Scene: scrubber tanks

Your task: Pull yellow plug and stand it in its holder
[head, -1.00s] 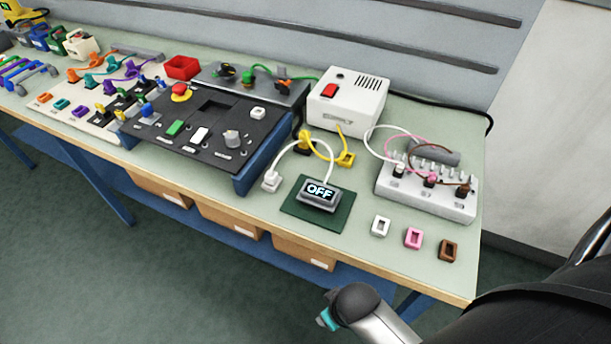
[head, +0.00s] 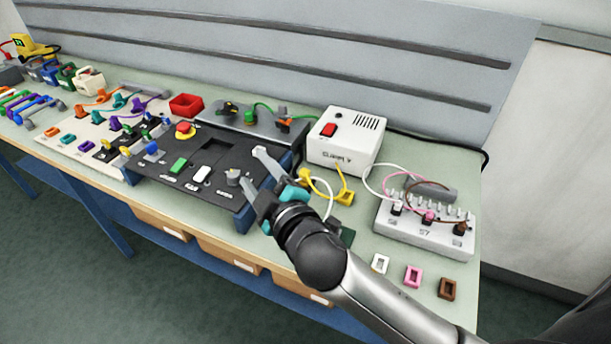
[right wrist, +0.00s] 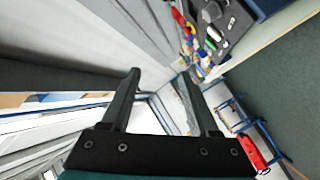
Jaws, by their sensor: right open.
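My right gripper (head: 255,168) is open and empty, above the right end of the black control panel, and its open fingers (right wrist: 159,82) show in the right wrist view with nothing between them. A yellow plug (head: 305,175) with a yellow cord is just right of the gripper, in front of the white supply box; its base is partly hidden. My left gripper is not in view.
The white supply box (head: 345,145) stands behind the yellow plug. A white terminal block (head: 425,230) with white, pink and brown wires is at right. The black panel (head: 205,155) has a red mushroom button (head: 184,130). My arm covers the green mat and display.

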